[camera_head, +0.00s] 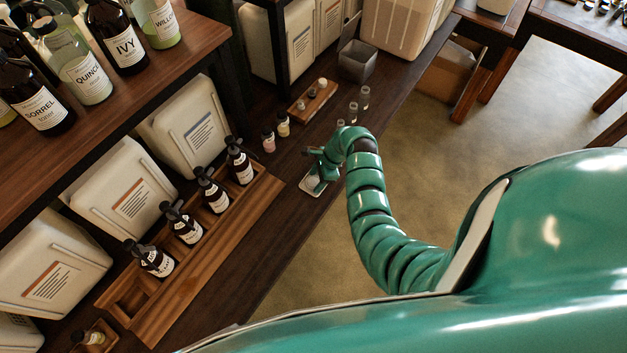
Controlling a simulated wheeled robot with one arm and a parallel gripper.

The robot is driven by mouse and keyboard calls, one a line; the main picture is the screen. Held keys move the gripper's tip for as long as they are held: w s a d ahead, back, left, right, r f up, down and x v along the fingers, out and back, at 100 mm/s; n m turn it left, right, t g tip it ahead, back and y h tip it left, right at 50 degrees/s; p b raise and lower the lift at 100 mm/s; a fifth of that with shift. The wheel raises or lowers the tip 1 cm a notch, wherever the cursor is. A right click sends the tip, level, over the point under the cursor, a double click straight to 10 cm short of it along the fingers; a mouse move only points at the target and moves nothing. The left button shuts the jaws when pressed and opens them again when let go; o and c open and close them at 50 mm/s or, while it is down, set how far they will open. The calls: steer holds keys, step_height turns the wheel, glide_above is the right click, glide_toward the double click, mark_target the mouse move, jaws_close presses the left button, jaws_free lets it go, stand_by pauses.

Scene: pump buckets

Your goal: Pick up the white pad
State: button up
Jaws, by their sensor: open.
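A small white pad (309,188) lies flat on the dark wooden counter (262,243), close to its right edge. My green arm curves in from the right, and my gripper (316,176) is over the pad. The gripper is open, with its fingers pointing down at the pad. The gripper covers part of the pad. I cannot tell whether the fingers touch it.
A wooden rack (205,252) with several dark pump bottles stands left of the pad. Small bottles (269,139) and a wooden tray (313,100) stand beyond. Clear vials (364,97) stand near the edge. White buckets (130,190) line the back. Open floor (480,160) lies right.

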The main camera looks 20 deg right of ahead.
steer(key=shift+f, duration=0.15)
steer(key=shift+c, duration=0.2)
steer(key=c, duration=0.6)
